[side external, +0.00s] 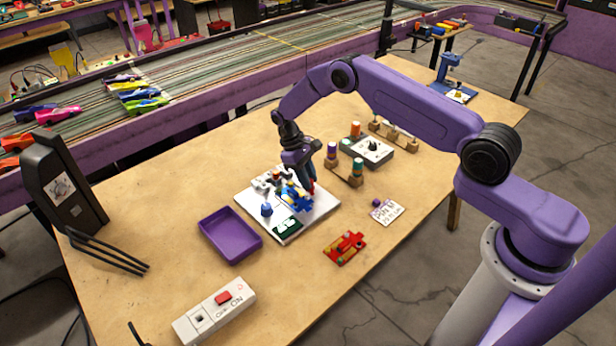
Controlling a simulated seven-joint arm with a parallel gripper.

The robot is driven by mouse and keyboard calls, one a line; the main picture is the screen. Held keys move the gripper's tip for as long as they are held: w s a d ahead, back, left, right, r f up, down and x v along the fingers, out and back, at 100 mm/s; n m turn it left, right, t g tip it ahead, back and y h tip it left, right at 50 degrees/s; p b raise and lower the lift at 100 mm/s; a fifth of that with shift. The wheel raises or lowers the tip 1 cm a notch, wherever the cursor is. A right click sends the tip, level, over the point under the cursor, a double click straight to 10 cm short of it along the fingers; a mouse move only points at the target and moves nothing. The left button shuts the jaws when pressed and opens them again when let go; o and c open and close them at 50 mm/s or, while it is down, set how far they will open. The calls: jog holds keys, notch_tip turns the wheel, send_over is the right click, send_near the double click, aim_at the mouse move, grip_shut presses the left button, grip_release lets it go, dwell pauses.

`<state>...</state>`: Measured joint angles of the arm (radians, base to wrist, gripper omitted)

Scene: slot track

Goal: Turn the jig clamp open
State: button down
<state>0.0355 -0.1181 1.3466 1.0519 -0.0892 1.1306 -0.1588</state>
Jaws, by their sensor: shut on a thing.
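The jig is a white plate (318,208) lying on the wooden table, with white blocks, a small blue knob and a dark green panel on it. The jig clamp (296,198) shows as blue parts near the plate's middle. My gripper (303,186) points down over the plate and is shut at the clamp. The fingers hide part of the clamp, and its exact turn angle is too small to tell. A bit of red shows beside the fingers.
A purple tray (230,235) lies left of the jig. A red part (345,248) and a white card (387,212) lie to the right. Wooden peg holders (345,172) and a grey dial box (372,151) stand behind. A white switch box (215,311) is at the front.

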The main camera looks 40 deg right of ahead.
jog(key=n+h, duration=0.1)
jog(key=n, duration=0.1)
jog(key=n+t, duration=0.1)
jog(key=n, duration=0.2)
jog(key=shift+a+h, duration=0.15)
jog(key=shift+h, duration=0.25)
jog(key=shift+n, duration=0.4)
jog(key=c, duration=0.9)
grip_release()
jog(key=v, duration=1.7)
jog(key=shift+s+r, duration=0.2)
jog(key=shift+r, duration=0.1)
jog(key=shift+a, duration=0.1)
